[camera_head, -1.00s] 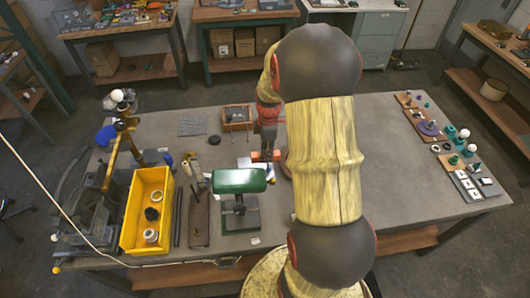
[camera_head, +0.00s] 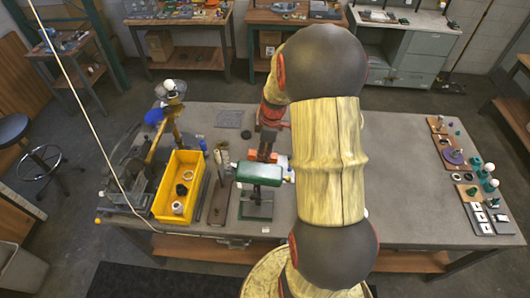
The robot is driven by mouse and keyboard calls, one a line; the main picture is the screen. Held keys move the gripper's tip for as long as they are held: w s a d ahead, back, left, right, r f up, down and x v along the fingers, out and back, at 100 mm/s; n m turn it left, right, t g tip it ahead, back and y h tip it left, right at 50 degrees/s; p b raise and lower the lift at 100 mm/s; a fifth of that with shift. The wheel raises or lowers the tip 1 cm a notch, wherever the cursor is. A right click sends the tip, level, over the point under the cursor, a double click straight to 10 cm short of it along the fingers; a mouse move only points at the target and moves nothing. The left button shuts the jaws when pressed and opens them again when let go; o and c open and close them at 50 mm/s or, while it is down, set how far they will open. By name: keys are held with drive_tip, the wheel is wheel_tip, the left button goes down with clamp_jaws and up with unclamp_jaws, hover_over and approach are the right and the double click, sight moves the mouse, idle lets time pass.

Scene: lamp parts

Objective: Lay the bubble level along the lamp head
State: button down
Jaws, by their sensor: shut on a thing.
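The lamp head (camera_head: 258,173) is a green, long shade on a stand with a dark base, on the grey table left of my arm. My gripper (camera_head: 263,152) points down just behind the lamp head, from this view. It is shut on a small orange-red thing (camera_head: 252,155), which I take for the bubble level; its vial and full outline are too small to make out. I cannot tell whether it touches the shade. My arm hides the table behind and to the right.
A yellow bin (camera_head: 180,187) with several ring-like parts stands left of the lamp. A narrow brown board (camera_head: 219,202) lies between them. A brass-coloured stand (camera_head: 175,130) is farther left. Boards with small parts (camera_head: 470,180) lie at the right edge. The table right of my arm is mostly clear.

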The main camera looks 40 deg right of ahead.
drive_tip(key=shift+s+a+f+b, duration=0.15)
drive_tip(key=shift+f+b, duration=0.25)
drive_tip(key=shift+f, duration=0.5)
drive_tip(key=shift+w+a+f+b, duration=0.15)
drive_tip(key=shift+f+b, duration=0.1)
drive_tip(key=shift+f, duration=0.4)
drive_tip(key=shift+w+d+f+b, duration=0.1)
drive_tip(key=shift+w+f+b, duration=0.1)
drive_tip(key=shift+f, duration=0.45)
drive_tip(key=shift+w+a+f+b, duration=0.1)
drive_tip(key=shift+a+f+b, duration=0.1)
drive_tip(key=shift+f+b, duration=1.3)
idle(1.5)
drive_tip(key=shift+r, duration=0.2)
drive_tip(key=c, duration=1.6)
unclamp_jaws()
drive_tip(key=shift+o, duration=0.5)
drive_tip(key=r, duration=0.4)
drive_tip(key=s+r, duration=0.1)
drive_tip(key=r, duration=0.3)
drive_tip(key=d+r, duration=0.1)
drive_tip(key=r, duration=0.3)
drive_tip(key=shift+s, duration=0.15)
